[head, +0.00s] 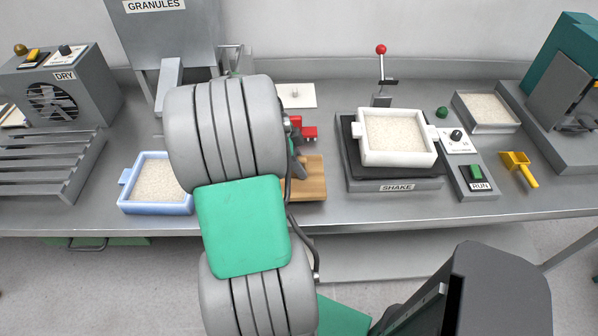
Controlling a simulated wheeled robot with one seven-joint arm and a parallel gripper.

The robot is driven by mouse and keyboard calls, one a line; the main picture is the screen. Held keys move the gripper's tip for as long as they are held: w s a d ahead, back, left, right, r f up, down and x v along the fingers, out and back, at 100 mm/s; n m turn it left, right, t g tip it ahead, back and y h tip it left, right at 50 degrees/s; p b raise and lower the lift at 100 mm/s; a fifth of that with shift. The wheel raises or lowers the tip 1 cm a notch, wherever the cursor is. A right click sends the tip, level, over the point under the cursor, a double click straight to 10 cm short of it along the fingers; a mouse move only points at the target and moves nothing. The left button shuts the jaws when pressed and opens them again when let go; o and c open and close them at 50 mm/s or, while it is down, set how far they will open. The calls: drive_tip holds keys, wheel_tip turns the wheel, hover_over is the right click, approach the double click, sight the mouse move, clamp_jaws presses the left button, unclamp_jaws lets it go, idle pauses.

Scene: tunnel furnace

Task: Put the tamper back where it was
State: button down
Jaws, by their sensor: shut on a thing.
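My arm (243,225) stands across the middle of the view and hides my gripper and whatever is in it. Small red parts (308,131) and a dark grey piece (298,166) show just right of the arm; I cannot tell if they belong to my gripper or to another thing. The grey piece is over or on a wooden board (316,182) on the bench. No thing in view is clearly the tamper. A white square plate with a small knob (295,95) lies on the bench behind; I cannot tell what it is.
A blue tray (124,180) of pale granules is left of my arm. A white tray (398,162) of granules sits on the shaker (396,186). Another filled tray (490,128), a yellow scoop (518,166) and the RUN box (476,181) are at right. The dryer (83,82) and granules hopper (200,35) stand behind left.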

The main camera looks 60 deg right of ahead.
drive_tip(key=shift+f, duration=1.7)
drive_tip(key=c, duration=1.2)
unclamp_jaws()
drive_tip(key=shift+c, duration=0.2)
drive_tip(key=shift+r, duration=0.1)
drive_tip(key=shift+r+p, duration=0.2)
drive_tip(key=shift+p, duration=0.15)
drive_tip(key=v, duration=1.2)
drive_tip(key=w+a+r+n+t+h, duration=0.1)
drive_tip(key=w+a+r+n+t, duration=0.15)
drive_tip(key=w+a+n, duration=0.6)
drive_tip(key=w+a+n+t+y, duration=0.1)
drive_tip(key=w+a+n+t, duration=0.1)
drive_tip(key=a+n, duration=0.9)
drive_tip(key=w+a+f+n+t+y, duration=0.1)
drive_tip(key=a+n+t+y, duration=0.1)
drive_tip(key=a+n, duration=0.9)
drive_tip(key=a+t, duration=0.1)
drive_tip(key=a, duration=0.5)
drive_tip(key=shift+w+f, duration=0.25)
drive_tip(key=shift+w, duration=0.15)
